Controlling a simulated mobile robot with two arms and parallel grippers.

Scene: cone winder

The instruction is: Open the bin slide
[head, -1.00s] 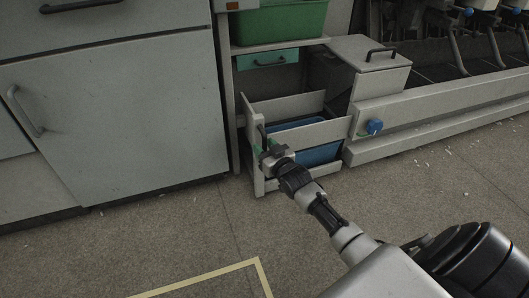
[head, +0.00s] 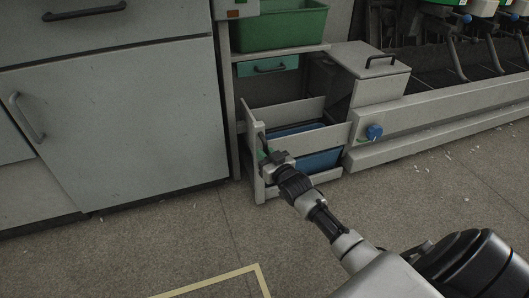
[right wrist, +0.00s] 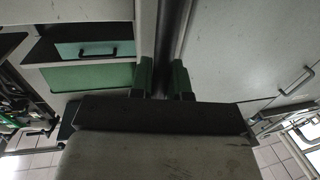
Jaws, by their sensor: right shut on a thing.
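The bin slide is a pale pull-out frame with a front panel (head: 255,160) and side rails (head: 325,134), low under the shelf unit. It stands drawn out from the unit, with a blue bin (head: 318,161) inside it. My right gripper (head: 265,155) is at the slide's front panel, shut on its dark upright handle. In the right wrist view the green fingers (right wrist: 165,80) stand on either side of the dark handle bar (right wrist: 172,45). My left gripper is in neither view.
A grey cabinet (head: 110,120) stands close on the left. A green bin (head: 280,25) and a teal drawer (head: 267,66) are above the slide. A blue knob (head: 374,131) sits on the machine's base to the right. The floor in front is open, with a yellow line (head: 215,281).

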